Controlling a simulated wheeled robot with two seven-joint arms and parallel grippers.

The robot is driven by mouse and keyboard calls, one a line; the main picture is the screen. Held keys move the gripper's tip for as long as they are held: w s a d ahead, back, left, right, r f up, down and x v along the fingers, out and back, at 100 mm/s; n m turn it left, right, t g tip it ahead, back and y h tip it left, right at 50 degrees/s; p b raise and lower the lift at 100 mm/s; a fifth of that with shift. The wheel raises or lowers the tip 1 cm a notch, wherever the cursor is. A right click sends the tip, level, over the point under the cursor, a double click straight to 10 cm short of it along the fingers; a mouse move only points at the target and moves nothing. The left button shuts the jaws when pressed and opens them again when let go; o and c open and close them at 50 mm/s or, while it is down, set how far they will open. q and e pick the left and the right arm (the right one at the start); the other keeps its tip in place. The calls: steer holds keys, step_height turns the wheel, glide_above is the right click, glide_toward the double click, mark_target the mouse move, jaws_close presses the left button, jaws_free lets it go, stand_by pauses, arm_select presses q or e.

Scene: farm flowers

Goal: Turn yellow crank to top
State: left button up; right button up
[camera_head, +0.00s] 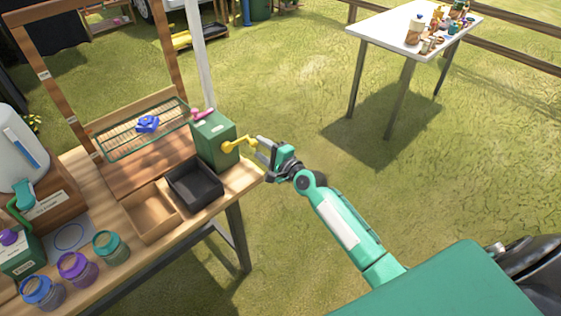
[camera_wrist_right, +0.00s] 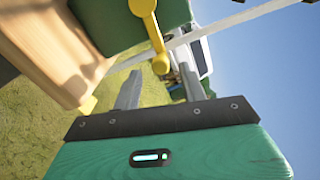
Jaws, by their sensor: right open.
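The yellow crank (camera_head: 229,147) is on the side of a green box (camera_head: 213,138) at the table's right end. Its arm points right, toward my right gripper (camera_head: 262,150). In the right wrist view the crank (camera_wrist_right: 150,22) hangs from the top, with its round knob (camera_wrist_right: 161,65) near the gap between the fingertips of my right gripper (camera_wrist_right: 159,78). The gripper is open, one finger to each side of the knob's line. I cannot tell whether either finger touches it. My left gripper is not in view.
A black tray (camera_head: 194,187) and a wooden tray (camera_head: 152,214) sit beside the green box on the wooden table. A wire rack (camera_head: 120,143) holds a blue bow-like item (camera_head: 148,124). Several jars stand at the front left. Grass lies open right of the table; a white table (camera_head: 384,32) stands behind.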

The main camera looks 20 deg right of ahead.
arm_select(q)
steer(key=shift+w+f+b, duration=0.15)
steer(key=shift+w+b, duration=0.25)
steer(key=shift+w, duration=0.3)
arm_select(e)
steer(key=v, duration=0.9)
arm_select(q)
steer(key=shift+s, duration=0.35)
arm_select(e)
steer(key=shift+s, duration=0.15)
